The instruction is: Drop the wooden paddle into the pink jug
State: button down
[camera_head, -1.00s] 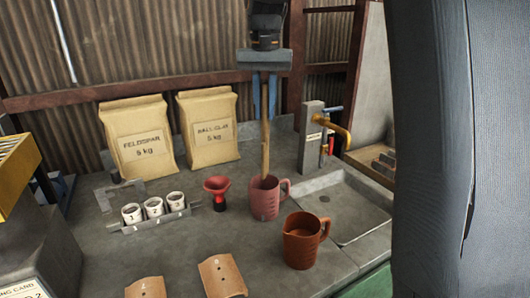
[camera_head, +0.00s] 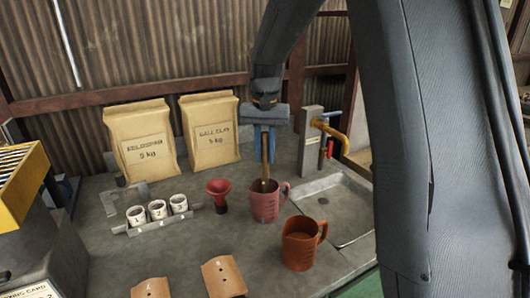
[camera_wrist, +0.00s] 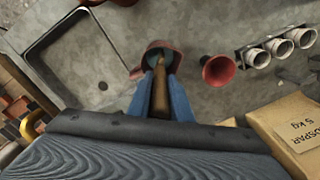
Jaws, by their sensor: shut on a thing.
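The wooden paddle (camera_head: 265,160) is upright between the blue fingers of my gripper (camera_head: 264,152). My gripper is shut on its upper part. The paddle's lower end is inside the mouth of the pink jug (camera_head: 264,206), which stands on the grey counter with its handle to the right. In the wrist view, the paddle (camera_wrist: 160,95) points down into the jug (camera_wrist: 173,55) between the fingers (camera_wrist: 160,92). The jug's wall hides the paddle's lower tip, so I cannot tell whether it touches the bottom.
A brown jug (camera_head: 299,248) stands close in front and right. A red funnel (camera_head: 219,190) is just left. A rack of white cups (camera_head: 158,211) lies farther left. Two paper bags (camera_head: 141,141) stand behind. A sink (camera_head: 333,205) and brass tap (camera_head: 335,136) are to the right.

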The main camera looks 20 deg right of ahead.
jog(key=shift+f, duration=0.1)
jog(key=shift+f, duration=0.5)
jog(key=c, duration=1.6)
grip_release()
notch_tip(320, 180, up, 13)
jog(key=b, duration=0.3)
